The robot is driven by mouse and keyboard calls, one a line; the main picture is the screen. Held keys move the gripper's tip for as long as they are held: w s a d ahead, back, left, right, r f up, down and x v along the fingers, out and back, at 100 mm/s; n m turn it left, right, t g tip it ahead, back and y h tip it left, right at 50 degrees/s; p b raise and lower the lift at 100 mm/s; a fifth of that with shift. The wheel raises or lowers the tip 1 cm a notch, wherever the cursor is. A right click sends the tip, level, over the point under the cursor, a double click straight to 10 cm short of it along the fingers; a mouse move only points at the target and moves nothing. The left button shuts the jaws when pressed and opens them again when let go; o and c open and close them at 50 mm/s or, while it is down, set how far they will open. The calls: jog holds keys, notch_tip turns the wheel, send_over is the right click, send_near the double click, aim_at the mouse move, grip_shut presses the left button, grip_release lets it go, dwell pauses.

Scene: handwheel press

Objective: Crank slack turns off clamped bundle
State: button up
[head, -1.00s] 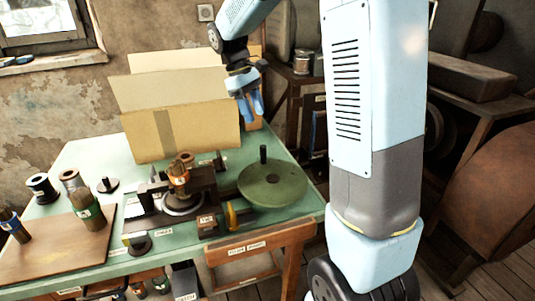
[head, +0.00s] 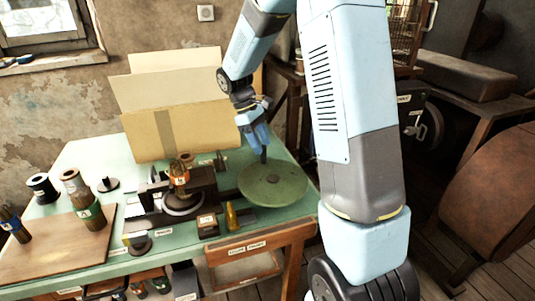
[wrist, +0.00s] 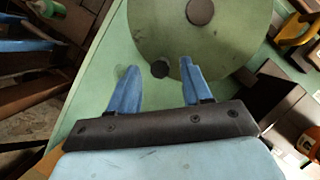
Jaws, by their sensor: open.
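The green handwheel (head: 286,186) lies flat at the right end of the green table, and its upright black handle (head: 264,155) stands at the far rim. In the wrist view the handwheel (wrist: 228,45) fills the top, and the handle (wrist: 160,69) appears as a dark disc between the fingertips. My gripper (head: 252,130) is open, with its blue fingers right at the handle; in the wrist view the gripper (wrist: 158,80) has one finger on each side of it. The clamped bundle (head: 179,175), with an orange label band, stands upright in the dark press (head: 201,187) left of the wheel.
A yellow part (head: 232,217) sits between press and wheel. Tan folder boards (head: 170,128) stand behind the press. A wooden board (head: 62,246) with a green-banded bundle (head: 90,212) and spools are at the left. The table's right edge is close to the wheel.

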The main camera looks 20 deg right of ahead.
aim_at(266, 163)
jog(key=shift+x, duration=2.3)
jog(key=shift+c, duration=0.3)
grip_shut()
jog(key=shift+d, duration=0.2)
jog(key=shift+a, duration=0.1)
